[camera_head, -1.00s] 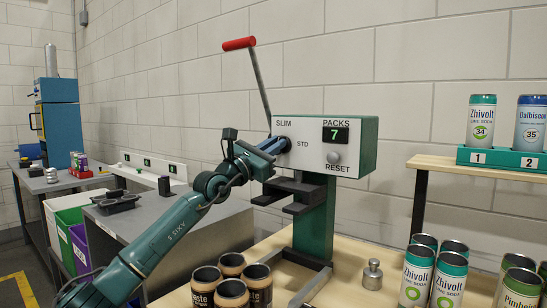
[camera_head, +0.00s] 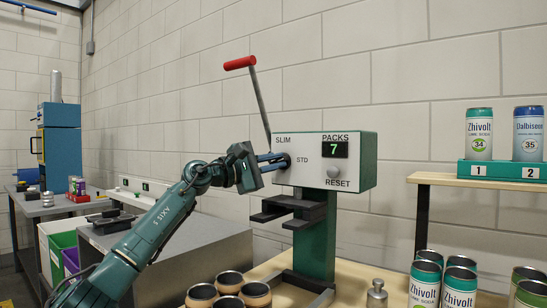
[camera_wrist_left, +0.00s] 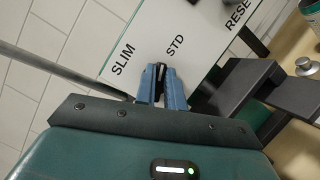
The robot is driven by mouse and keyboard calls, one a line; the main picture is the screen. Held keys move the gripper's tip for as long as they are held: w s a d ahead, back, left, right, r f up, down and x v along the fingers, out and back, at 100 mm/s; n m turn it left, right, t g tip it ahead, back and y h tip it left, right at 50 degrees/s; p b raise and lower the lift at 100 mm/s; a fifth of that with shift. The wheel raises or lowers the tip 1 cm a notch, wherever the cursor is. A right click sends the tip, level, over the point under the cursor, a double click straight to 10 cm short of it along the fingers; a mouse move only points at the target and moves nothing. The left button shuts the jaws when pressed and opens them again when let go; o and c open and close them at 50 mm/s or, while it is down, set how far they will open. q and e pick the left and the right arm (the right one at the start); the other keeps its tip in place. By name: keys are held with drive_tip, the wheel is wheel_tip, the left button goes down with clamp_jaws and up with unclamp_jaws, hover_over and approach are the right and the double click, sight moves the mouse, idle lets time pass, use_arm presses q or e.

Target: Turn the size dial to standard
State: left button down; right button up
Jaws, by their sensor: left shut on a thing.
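The machine (camera_head: 350,160) is green with a white front panel marked SLIM, STD, PACKS and RESET. The size dial is a small dark knob (camera_wrist_left: 159,72) just below the SLIM and STD labels in the left wrist view. My left gripper (camera_head: 280,159) reaches the panel from the left, and its blue fingers (camera_wrist_left: 160,86) are shut on the dial. The fingers hide part of the dial, so which label it points to is hard to tell. My right gripper is not in view.
A red-handled lever (camera_head: 241,63) rises just behind the gripper. A dark forked holder (camera_head: 290,206) juts out below the dial. The round reset knob (camera_head: 333,171) is at right under the PACKS display, which reads 7. Cans (camera_head: 228,282) stand in front.

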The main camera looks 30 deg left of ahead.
use_arm(q)
drive_tip(key=shift+r+m+g+p, duration=0.2)
drive_tip(key=shift+m+g+p, duration=0.1)
drive_tip(key=shift+m+p, duration=0.4)
drive_tip(key=shift+f+m+g+p, duration=0.1)
drive_tip(key=shift+m+g+p, duration=0.3)
drive_tip(key=shift+m, duration=0.6)
drive_tip(key=shift+f+m+p, duration=0.1)
drive_tip(key=shift+m+p, duration=0.35)
drive_tip(key=shift+m, duration=0.05)
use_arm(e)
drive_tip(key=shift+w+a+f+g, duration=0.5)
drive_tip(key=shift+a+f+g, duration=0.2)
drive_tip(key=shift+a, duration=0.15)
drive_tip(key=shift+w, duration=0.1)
use_arm(q)
drive_tip(key=c, duration=1.5)
unclamp_jaws()
drive_tip(key=shift+s, duration=0.1)
